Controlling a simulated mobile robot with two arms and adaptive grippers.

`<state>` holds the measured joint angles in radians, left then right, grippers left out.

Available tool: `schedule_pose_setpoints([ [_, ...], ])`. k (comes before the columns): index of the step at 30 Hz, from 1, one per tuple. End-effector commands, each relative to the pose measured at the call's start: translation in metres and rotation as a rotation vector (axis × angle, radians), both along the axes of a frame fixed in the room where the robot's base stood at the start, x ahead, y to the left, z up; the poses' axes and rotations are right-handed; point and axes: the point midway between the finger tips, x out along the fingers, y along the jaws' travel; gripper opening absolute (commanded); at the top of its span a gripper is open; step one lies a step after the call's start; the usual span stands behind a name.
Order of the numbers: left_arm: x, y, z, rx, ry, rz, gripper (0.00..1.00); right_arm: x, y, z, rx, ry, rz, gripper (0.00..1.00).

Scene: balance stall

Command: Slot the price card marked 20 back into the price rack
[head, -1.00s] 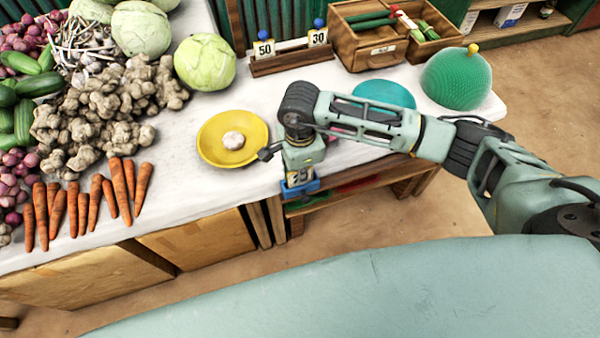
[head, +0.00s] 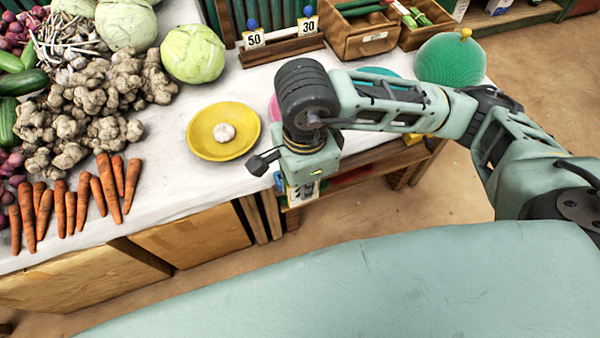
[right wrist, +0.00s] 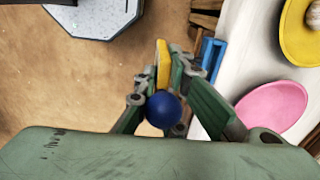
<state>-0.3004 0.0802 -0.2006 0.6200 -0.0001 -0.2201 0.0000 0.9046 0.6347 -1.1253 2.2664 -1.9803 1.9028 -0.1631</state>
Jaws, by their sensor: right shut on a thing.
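My right gripper (head: 303,188) points down just off the table's front edge. In the right wrist view its fingers are shut on a price card (right wrist: 163,62), seen edge-on as a yellow strip with a blue ball knob (right wrist: 164,110); its number cannot be read there. The wooden price rack (head: 285,53) stands at the back of the table. It holds a card marked 50 (head: 254,39) at its left end and a card marked 30 (head: 308,25) at its right end, both with blue knobs. The middle between them is empty. My left gripper is not in view.
A yellow plate (head: 205,147) with a garlic bulb is left of my right gripper. A pink dish (right wrist: 272,106) lies near the edge. A cabbage (head: 193,53) is left of the rack, a wooden crate (head: 362,42) right of it. Carrots and ginger fill the left.

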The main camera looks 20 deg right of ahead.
Motion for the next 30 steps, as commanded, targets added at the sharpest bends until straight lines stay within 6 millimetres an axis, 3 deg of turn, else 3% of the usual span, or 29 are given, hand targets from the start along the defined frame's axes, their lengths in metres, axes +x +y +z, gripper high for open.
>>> schedule_pose_setpoints([
  [24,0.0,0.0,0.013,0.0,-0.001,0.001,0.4,-0.003,0.001,0.037,0.001,0.0,0.003,0.0],
  [30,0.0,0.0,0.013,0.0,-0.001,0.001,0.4,0.002,-0.008,0.04,-0.005,-0.002,0.15,0.0],
])
